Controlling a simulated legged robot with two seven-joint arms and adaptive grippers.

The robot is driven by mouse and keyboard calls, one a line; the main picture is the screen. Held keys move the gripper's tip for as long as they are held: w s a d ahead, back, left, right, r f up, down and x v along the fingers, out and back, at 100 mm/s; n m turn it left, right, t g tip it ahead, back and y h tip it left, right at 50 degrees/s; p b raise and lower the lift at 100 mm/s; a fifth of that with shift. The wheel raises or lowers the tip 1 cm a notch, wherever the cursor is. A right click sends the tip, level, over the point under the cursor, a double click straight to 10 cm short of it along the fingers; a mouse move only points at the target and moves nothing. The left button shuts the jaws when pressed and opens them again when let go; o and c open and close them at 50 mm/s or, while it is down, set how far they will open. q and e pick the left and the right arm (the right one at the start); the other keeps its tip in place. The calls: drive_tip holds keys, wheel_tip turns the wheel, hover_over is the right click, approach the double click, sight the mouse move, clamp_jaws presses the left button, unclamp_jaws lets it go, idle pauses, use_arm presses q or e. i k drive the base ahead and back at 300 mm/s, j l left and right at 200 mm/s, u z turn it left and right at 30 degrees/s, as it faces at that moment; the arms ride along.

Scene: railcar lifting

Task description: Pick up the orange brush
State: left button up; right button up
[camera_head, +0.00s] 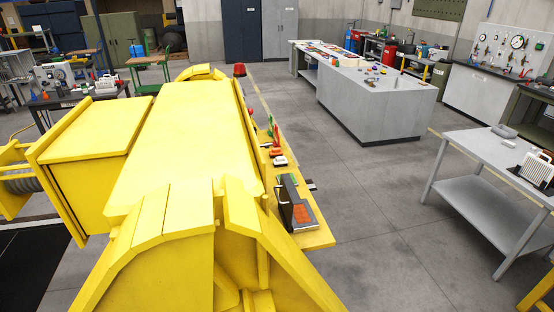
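A small orange item (276,152) lies on the yellow ledge along the right side of the large yellow machine (180,130). It may be the orange brush, but it is too small to be sure. A small white-and-dark item (280,162) lies just in front of it, and a red and green item stands just behind it. A dark device with an orange-red patch (302,215) sits nearer on the same ledge (315,236). Neither of my grippers is in view.
A grey metal table (480,145) with a white device stands at the right. A large grey block-shaped bench (365,115) with small tools stands farther back. The grey floor between the yellow machine and these is clear. Cabinets line the back wall.

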sight(275, 151)
drive_tip(key=i+l+z, duration=0.1)
drive_tip(key=l+z, duration=0.15)
drive_tip(key=l, duration=0.15)
drive_tip(key=i+l+z, duration=0.1)
drive_tip(key=l+z, duration=0.15)
drive_tip(key=l, duration=0.15)
drive_tip(key=i+l+z, duration=0.2)
drive_tip(key=l, duration=0.2)
drive_tip(key=i+l+z, duration=0.95)
drive_tip(key=i+l, duration=0.15)
drive_tip(key=i+l+z, duration=0.2)
drive_tip(key=i+z, duration=0.15)
drive_tip(key=i, duration=0.25)
drive_tip(key=i+u, duration=0.8)
drive_tip(key=i+l+u, duration=0.15)
drive_tip(key=i+u, duration=0.25)
drive_tip(key=i+j+u, duration=0.25)
drive_tip(key=i+u, duration=0.2)
drive_tip(key=i+j+u, duration=0.15)
drive_tip(key=i+u, duration=0.6)
drive_tip(key=u, duration=0.15)
